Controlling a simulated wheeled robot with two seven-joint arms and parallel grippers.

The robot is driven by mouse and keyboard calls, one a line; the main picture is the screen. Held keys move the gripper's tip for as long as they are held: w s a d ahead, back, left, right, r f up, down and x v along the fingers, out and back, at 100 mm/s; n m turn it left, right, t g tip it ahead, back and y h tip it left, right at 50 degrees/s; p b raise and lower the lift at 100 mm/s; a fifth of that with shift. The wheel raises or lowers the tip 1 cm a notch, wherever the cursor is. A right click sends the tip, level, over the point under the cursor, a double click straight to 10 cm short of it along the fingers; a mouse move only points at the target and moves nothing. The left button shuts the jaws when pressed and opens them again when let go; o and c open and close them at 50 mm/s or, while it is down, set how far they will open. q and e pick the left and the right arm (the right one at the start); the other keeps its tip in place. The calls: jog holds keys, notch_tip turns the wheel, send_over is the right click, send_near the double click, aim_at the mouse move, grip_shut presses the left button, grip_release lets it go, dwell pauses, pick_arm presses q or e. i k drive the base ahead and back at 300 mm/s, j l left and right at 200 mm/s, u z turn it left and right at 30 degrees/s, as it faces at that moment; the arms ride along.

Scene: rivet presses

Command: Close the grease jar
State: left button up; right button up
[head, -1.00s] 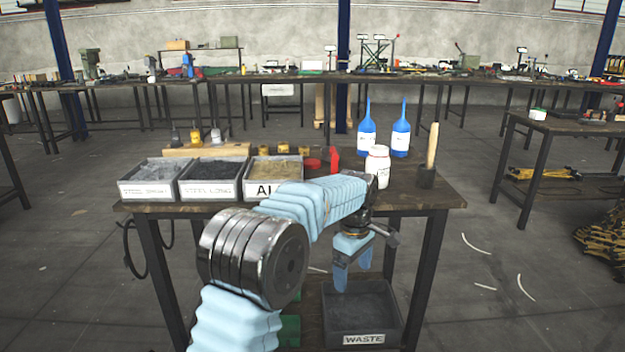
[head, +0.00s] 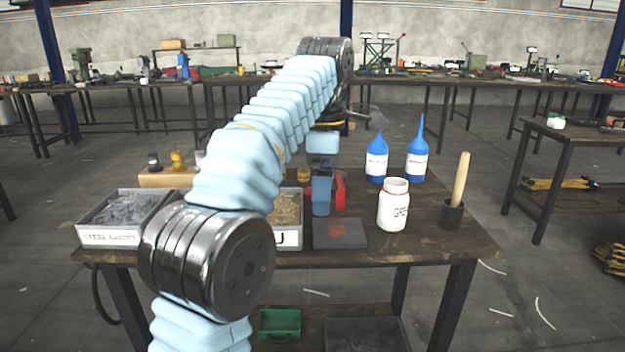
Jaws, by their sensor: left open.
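The grease jar (head: 393,208) is white with a "GREASE" label, only partly readable from here. It stands upright on the workbench, right of centre, and its top rim looks reddish. I see no separate lid clearly. My left gripper (head: 321,207) is open and points down over the bench, left of the jar and apart from it. Its pale blue fingers are seen nearly edge-on, close to a red object (head: 340,190) that they partly hide; I cannot tell whether they touch it. My right gripper is not in view.
A dark plate with an orange smear (head: 340,233) lies left of the jar. Two blue bottles (head: 377,160) stand behind the jar, and a wooden-handled tool in a dark holder (head: 454,212) stands right. Grey bins (head: 128,235) line the left, partly hidden by my arm.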

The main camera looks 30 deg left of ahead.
aim_at(393, 197)
jog(key=i+j, duration=0.65)
jog(key=i, duration=0.1)
